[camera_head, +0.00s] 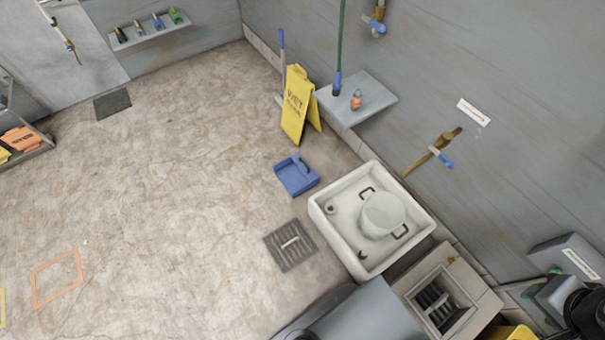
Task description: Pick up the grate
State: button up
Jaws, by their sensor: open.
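A dark square slotted grate (290,244) with a light bar handle across its middle lies on the floor, left of the white sink. A second slotted dark piece (436,302) sits down inside a square pale-framed opening (462,277) at the lower right; a light bar crosses it too. The picture does not settle which one the task names. My gripper's fingers do not show in this view.
A white sink (330,235) holds a pot (383,214). A blue dustpan-like tray (296,175) lies behind the floor grate. A yellow wet-floor sign (296,105) stands near the wall shelf (372,92). The floor to the left is mostly clear.

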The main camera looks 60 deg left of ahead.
aim_at(297, 238)
jog(key=u, duration=1.35)
jog(key=k, duration=0.15)
jog(key=u, duration=2.3)
jog(key=i, duration=2.65)
jog(key=z, duration=4)
